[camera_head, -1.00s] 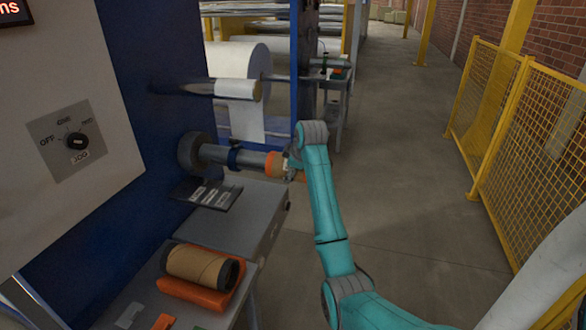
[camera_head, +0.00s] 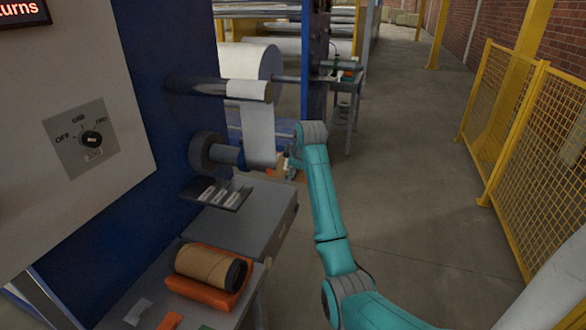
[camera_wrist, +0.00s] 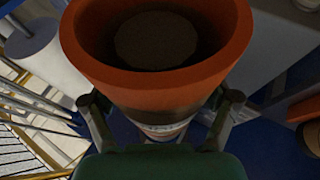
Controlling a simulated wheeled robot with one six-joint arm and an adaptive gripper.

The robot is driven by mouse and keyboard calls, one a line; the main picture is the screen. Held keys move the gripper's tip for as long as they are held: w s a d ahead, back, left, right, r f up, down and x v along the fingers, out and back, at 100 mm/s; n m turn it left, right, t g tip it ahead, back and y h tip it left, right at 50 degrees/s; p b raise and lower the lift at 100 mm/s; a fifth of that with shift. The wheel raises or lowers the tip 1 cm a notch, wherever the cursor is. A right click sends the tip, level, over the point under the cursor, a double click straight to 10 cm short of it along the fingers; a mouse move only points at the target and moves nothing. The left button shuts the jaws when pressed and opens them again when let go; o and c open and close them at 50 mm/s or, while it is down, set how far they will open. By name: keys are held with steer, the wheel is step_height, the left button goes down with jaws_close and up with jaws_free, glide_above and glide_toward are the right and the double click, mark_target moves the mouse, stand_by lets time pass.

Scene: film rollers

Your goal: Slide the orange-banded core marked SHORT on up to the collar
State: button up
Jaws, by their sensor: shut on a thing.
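The orange-banded core (camera_wrist: 155,80) fills the top of the wrist view, its open end toward the camera. A round brownish face shows inside its bore. Below the orange band are a dark band and a pale marked band, too small to read. My gripper (camera_wrist: 163,112) is shut on the core, with a finger at each side. In the head view my gripper (camera_head: 289,163) is at the right of the shaft (camera_head: 228,155), and a little of the core (camera_head: 279,168) shows.
A second brown core (camera_head: 207,266) lies on an orange cradle (camera_head: 190,289) on the grey bench. A small dark shelf with labels (camera_head: 217,194) is below the shaft. A yellow mesh fence (camera_head: 515,135) stands at the right, with clear floor before it.

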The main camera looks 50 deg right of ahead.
steer(key=shift+w+a, duration=0.35)
steer(key=shift+w, duration=0.45)
steer(key=shift+w+a, duration=0.3)
steer(key=shift+w, duration=0.45)
steer(key=shift+w, duration=0.2)
steer(key=shift+w+a, duration=0.35)
steer(key=shift+w, duration=0.4)
steer(key=shift+w+a, duration=0.3)
steer(key=shift+w, duration=0.4)
steer(key=shift+w, duration=0.1)
steer(key=shift+w+a, duration=0.3)
steer(key=shift+w, duration=0.2)
steer(key=o, duration=1.2)
steer(key=v, duration=1.2)
